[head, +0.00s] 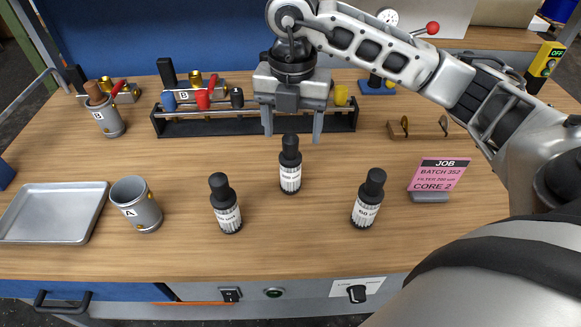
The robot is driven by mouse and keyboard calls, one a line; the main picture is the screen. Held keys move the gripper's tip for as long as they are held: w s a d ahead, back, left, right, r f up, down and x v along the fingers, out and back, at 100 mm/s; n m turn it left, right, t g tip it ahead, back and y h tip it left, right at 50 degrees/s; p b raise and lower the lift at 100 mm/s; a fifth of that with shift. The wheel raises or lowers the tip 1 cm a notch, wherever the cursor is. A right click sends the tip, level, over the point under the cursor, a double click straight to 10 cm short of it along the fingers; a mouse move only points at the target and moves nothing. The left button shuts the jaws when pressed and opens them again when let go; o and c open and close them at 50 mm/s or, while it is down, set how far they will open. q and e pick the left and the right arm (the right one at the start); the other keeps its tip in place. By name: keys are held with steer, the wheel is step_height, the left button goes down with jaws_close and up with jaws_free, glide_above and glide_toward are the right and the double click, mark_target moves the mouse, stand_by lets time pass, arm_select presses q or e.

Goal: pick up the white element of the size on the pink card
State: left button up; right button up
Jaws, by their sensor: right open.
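The pink card (439,173) stands at the right and reads JOB, BATCH 352, a filter line that looks like 200 um, and CORE 2. Three white ribbed elements with black tops stand upright on the table: a left one (228,218), a middle one (290,180) and a right one (365,213). Their size labels are small; the right one looks like 60 um, the others I cannot read surely. My right gripper (293,138) is open, fingers pointing down, with the middle element's black top showing between its fingertips. Contact is not visible. My left gripper is not in view.
A metal cup A (143,212) and a grey tray (50,214) are at the left. Cup B (107,118) holds tools farther back. A black rack (200,123) lies behind my right gripper. The table between the elements and front edge is clear.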

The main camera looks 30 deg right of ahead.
mark_target(290, 150)
steer(key=shift+w+f+p, duration=0.15)
steer(key=shift+f+p, duration=0.1)
steer(key=shift+f, duration=1.4)
steer(key=shift+w+f+p, duration=0.15)
steer(key=shift+f+p, duration=0.1)
steer(key=shift+f, duration=1.4)
steer(key=c, duration=1.4)
